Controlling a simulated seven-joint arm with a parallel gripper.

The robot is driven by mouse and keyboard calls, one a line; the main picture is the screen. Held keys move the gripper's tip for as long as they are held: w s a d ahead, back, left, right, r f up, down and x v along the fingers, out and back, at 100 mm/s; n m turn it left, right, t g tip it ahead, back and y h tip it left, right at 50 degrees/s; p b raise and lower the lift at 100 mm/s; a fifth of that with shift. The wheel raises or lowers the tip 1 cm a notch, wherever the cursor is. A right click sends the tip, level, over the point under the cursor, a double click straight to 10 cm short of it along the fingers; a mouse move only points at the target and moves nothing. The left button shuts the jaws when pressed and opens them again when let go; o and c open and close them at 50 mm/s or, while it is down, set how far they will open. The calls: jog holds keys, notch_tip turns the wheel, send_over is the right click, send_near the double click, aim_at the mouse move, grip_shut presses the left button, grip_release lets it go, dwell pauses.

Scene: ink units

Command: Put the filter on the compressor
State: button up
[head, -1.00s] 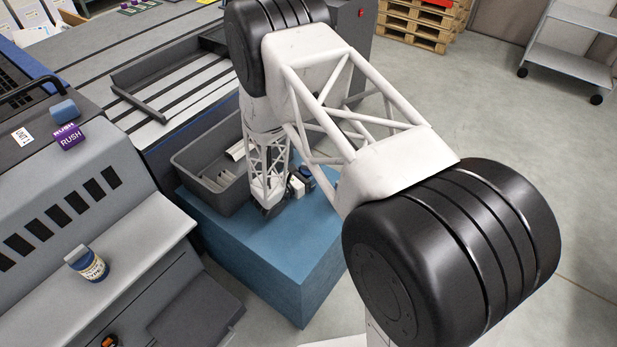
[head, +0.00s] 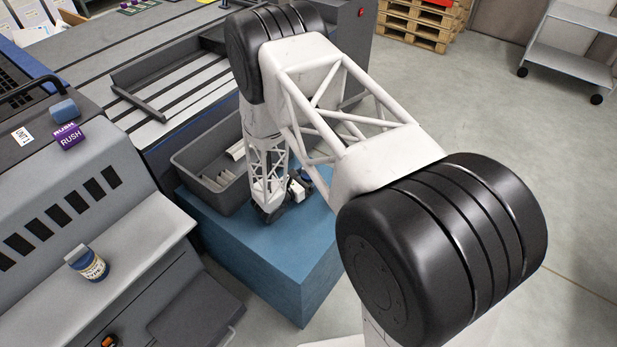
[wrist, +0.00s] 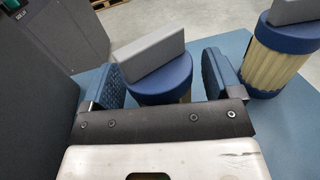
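Two filters with blue caps, grey bars on top and pale pleated sides show in the wrist view: one (wrist: 160,84) between my fingers and one (wrist: 281,48) to the right. My gripper (wrist: 165,77) is open, with a blue pad on each side of the nearer filter's cap and visible gaps. In the head view my gripper (head: 272,213) is low over the blue block, with blue and white parts (head: 300,188) just beside it, partly hidden. No compressor is marked as such; a grey machine (head: 90,190) with a "UNIT 1" label stands at left.
A blue-capped canister (head: 88,263) with a "TYPE" label stands on the machine's ledge. A grey bin (head: 196,160) with pale pieces sits behind my gripper on the blue block (head: 285,260). The block's front top is clear. A purple RUSH tag (head: 70,138) is on the machine.

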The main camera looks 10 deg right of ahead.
jog(key=shift+r, duration=0.15)
jog(key=shift+v, duration=6)
jog(key=shift+d+r+m+g, duration=0.3)
jog(key=shift+r, duration=0.25)
jog(key=s+d+r+m+g+y, duration=0.1)
jog(key=s+d+r+m+g, duration=0.25)
jog(key=r, duration=0.55)
jog(key=s+d+r+m+g+y, duration=0.1)
jog(key=s+d+r+m+g, duration=0.15)
jog(key=d+r+m, duration=0.4)
jog(key=s+d+r+m+g+y, duration=0.1)
jog(key=s+d+r+m+g, duration=0.2)
jog(key=r, duration=0.8)
jog(key=s+d+r+m+t+y, duration=0.1)
jog(key=s+r+m+y, duration=0.4)
jog(key=s+r, duration=0.4)
jog(key=s+d+r+m+t+y, duration=0.1)
jog(key=s+d+r+m+y, duration=0.1)
jog(key=s+r+m+y, duration=0.4)
jog(key=s+r+y, duration=0.1)
jog(key=s+r, duration=0.3)
jog(key=s, duration=0.4)
jog(key=shift+s, duration=0.4)
